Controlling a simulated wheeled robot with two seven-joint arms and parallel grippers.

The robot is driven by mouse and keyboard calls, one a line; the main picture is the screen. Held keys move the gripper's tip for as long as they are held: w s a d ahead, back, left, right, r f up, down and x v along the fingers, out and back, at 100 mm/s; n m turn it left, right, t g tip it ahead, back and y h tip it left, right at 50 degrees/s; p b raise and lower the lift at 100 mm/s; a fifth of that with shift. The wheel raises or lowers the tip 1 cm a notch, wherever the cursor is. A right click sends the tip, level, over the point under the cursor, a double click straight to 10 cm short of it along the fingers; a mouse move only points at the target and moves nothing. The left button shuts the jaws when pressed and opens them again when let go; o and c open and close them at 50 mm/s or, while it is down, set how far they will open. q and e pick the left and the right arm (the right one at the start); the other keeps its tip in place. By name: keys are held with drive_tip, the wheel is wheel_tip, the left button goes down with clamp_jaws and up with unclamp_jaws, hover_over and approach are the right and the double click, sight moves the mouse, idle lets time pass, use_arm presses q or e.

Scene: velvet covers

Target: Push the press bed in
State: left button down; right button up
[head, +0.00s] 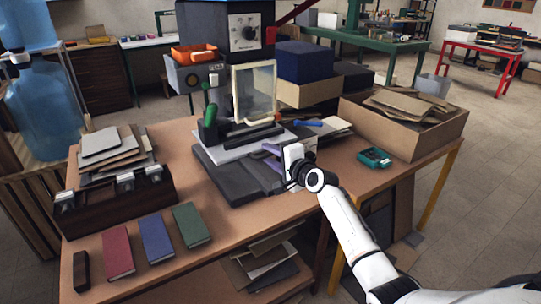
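The press stands on the wooden table, with a light grey base and an upright cream-edged frame (254,92). Its press bed, a dark grey plate (232,184), sticks out toward me at the front of the base. A green-handled lever (210,114) stands at the press's left side. My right gripper (271,157) is over the right part of the bed, pointing left. My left gripper is not in view.
Red, blue and green books (157,239) lie at the table's front left, beside a dark wooden box (115,200). A cardboard box of sheets (405,122) and a teal device (373,157) are at the right. The tabletop in front of the bed is clear.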

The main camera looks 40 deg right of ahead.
drive_tip(key=shift+r, duration=0.1)
drive_tip(key=d+p+v, duration=0.1)
drive_tip(key=v, duration=0.9)
drive_tip(key=shift+s+a, duration=0.15)
drive_tip(key=shift+a, duration=0.3)
